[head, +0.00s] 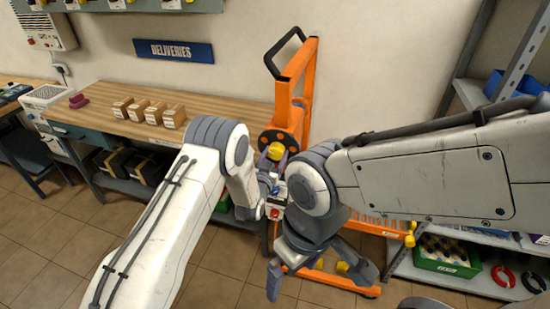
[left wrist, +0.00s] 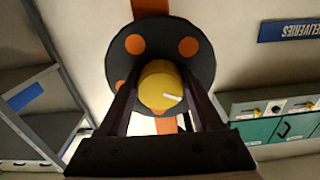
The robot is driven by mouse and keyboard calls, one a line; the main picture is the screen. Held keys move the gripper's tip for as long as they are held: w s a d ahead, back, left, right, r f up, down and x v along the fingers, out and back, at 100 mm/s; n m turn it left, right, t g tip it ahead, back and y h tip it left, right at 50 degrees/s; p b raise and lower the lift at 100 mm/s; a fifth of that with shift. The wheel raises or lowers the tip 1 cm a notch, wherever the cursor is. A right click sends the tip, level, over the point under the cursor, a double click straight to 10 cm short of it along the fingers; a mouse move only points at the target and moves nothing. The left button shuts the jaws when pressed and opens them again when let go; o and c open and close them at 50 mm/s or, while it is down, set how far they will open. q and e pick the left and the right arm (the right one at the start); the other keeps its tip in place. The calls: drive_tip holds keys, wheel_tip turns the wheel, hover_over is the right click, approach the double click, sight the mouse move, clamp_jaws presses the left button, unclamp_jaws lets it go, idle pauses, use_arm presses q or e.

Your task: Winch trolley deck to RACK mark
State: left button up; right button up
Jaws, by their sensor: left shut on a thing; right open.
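The orange trolley (head: 309,85) stands in front of the wall, with a black push handle at its top. Its winch wheel, a dark disc with orange spots (left wrist: 200,70), fills the middle of the left wrist view. My left gripper (head: 274,168) is shut on the yellow winch knob (head: 276,151); the left wrist view shows the knob (left wrist: 158,86) between the two fingers. The orange slatted deck (head: 372,226) shows partly below my right arm. My right gripper (head: 318,281) is open and empty, low in front of the trolley. I cannot make out the RACK mark.
A wooden bench (head: 105,122) with several small cartons (head: 148,110) stands left of the trolley. A grey shelf rack (head: 460,270) stands at the right, with a green crate (head: 447,262) low on it. Tiled floor (head: 215,285) shows in front.

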use_arm(q)
drive_tip(key=n+b, duration=0.3)
drive_tip(key=shift+f, duration=0.2)
drive_tip(key=shift+d+r+n+b, duration=0.1)
drive_tip(key=shift+r+n+b, duration=0.05)
drive_tip(key=shift+n+b, duration=0.4)
drive_tip(key=shift+r, duration=0.1)
drive_tip(key=o, duration=1.4)
drive_tip(key=shift+s, duration=0.15)
